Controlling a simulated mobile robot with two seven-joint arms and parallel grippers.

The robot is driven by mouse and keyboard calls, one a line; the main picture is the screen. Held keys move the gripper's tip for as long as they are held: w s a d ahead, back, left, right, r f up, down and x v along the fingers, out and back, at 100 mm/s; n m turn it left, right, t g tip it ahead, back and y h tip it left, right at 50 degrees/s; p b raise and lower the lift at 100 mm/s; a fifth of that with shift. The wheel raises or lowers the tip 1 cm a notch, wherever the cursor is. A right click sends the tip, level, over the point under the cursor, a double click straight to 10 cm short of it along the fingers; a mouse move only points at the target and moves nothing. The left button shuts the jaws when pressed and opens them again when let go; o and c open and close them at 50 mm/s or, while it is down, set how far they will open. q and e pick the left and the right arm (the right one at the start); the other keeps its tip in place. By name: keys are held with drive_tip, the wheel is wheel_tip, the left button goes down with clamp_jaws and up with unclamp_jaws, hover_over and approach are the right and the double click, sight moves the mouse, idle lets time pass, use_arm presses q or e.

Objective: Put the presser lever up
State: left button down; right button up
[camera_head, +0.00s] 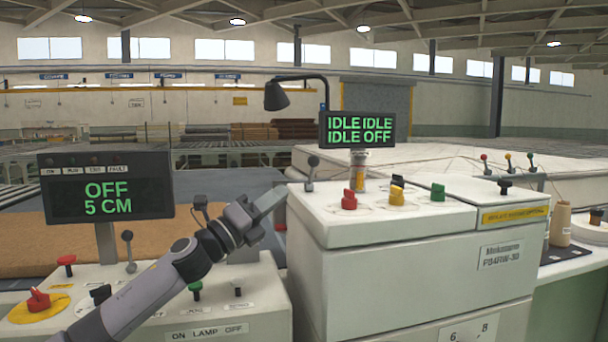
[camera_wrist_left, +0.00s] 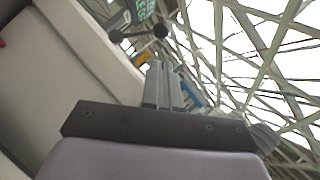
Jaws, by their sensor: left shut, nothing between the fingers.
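A lever with a dark ball knob (camera_head: 313,161) stands roughly upright at the left back edge of the white machine top. No readable label shows whether it is the presser lever. My left gripper (camera_head: 282,192) is shut and empty, pointing right just left of the machine. Its tips are apart from the lever in the picture, a little lower and left of it. My right gripper is not in view.
The white machine (camera_head: 400,267) carries red, yellow and green knobs and a display (camera_head: 357,129) reading IDLE and OFF. A left control box (camera_head: 235,307) has another ball-topped lever (camera_head: 128,237) and an "OFF 5 CM" display (camera_head: 107,186). A black lamp (camera_head: 276,97) hangs above.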

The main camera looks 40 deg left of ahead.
use_arm(q)
drive_tip(key=p, duration=0.2)
approach(312, 170)
wheel_tip(312, 170, up, 3)
drive_tip(key=w+d, duration=0.3)
drive_tip(key=shift+x, duration=0.8)
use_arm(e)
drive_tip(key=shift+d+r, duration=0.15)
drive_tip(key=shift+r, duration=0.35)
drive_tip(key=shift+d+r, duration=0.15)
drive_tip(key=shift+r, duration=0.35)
use_arm(q)
drive_tip(key=shift+f, duration=0.1)
drive_tip(key=shift+a+p, duration=0.1)
drive_tip(key=shift+p, duration=0.35)
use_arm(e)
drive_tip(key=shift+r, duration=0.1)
